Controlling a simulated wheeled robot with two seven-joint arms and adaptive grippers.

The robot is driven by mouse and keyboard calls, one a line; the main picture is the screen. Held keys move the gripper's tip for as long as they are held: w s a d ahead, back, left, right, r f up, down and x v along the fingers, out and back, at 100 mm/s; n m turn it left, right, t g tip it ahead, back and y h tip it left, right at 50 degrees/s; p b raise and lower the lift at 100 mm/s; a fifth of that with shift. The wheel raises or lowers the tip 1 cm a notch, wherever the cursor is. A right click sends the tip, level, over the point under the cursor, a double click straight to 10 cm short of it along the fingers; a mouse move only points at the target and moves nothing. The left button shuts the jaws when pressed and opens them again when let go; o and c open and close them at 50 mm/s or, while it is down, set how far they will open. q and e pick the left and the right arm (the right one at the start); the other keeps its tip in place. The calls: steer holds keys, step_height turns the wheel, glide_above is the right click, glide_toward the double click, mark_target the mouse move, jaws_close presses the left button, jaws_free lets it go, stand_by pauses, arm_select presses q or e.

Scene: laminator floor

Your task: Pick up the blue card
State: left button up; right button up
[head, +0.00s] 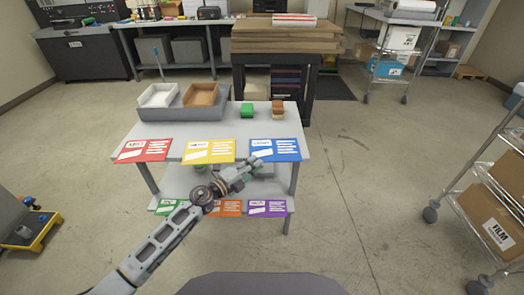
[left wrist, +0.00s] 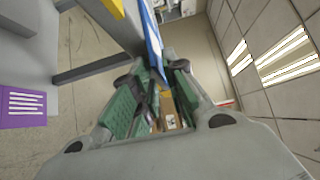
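The blue card (head: 275,149) lies at the right end of the front edge of the grey table's top, its near part at the edge. My left gripper (head: 256,168) is at the card's near left corner. In the left wrist view the card (left wrist: 153,40) shows nearly edge-on, and its end reaches between the fingertips of my left gripper (left wrist: 156,78). The green-padded fingers stand apart, with a gap around the card; firm contact does not show. My right gripper is not in view.
A yellow card (head: 208,151) and a red card (head: 144,150) lie along the same edge. Green, orange and purple cards (head: 267,208) are on the lower shelf.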

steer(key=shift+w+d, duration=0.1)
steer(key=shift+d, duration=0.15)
arm_select(q)
steer(key=shift+c, duration=0.3)
jaws_close()
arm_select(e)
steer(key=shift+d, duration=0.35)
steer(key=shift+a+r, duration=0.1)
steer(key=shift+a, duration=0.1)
arm_select(q)
step_height(320, 180, up, 10)
steer(key=p, duration=0.6)
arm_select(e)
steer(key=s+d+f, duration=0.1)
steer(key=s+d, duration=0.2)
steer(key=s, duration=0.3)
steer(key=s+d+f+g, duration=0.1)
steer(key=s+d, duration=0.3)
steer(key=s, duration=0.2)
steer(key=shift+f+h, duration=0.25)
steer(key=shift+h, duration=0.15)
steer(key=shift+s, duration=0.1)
